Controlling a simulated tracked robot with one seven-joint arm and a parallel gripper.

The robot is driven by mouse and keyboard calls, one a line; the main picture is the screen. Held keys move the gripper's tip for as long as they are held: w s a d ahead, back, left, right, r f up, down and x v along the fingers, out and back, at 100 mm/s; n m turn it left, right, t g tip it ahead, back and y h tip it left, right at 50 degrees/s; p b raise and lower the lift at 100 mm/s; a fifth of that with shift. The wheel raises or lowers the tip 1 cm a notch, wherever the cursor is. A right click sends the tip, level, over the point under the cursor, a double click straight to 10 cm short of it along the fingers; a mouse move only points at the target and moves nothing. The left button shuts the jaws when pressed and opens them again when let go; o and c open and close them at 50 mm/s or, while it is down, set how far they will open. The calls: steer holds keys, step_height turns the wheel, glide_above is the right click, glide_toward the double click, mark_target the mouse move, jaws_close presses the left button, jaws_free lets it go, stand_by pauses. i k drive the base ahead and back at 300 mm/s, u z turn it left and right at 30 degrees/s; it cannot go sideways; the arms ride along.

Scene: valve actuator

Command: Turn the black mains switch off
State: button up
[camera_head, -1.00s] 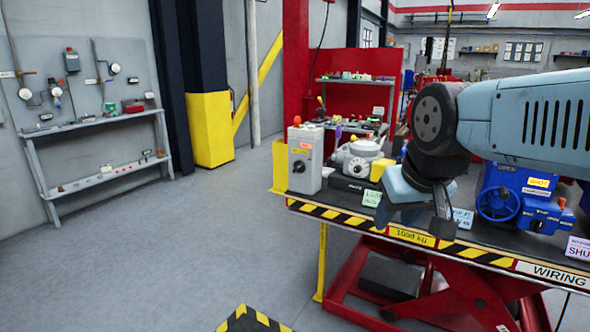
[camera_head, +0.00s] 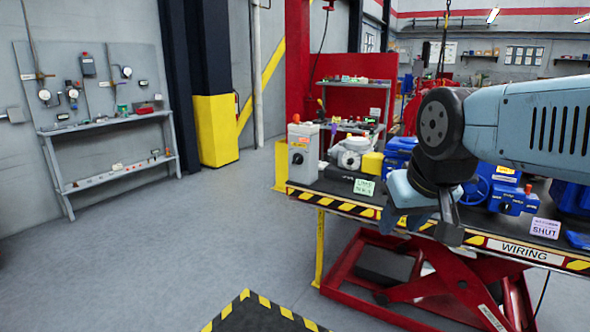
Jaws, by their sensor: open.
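A grey switch box (camera_head: 303,150) stands upright on the left end of the bench. A small black knob (camera_head: 298,158) is on its front, below orange and yellow labels. The knob is small, and its setting cannot be read from here. My gripper (camera_head: 420,222) is open and empty, pointing down at the bench's front edge. It is well to the right of the switch box and apart from it. My wrist and gripper hide part of the bench top and a blue actuator behind.
The dark lift bench (camera_head: 340,184) has a striped front edge. A grey-white actuator (camera_head: 352,150) stands right of the switch box, with a green-white card (camera_head: 364,187) in front. Blue actuators (camera_head: 510,192) stand further right. The floor left of the bench is clear.

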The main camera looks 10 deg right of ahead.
mark_target(297, 159)
steer(key=u, duration=0.6)
steer(key=i, duration=1.3)
steer(key=z, duration=0.15)
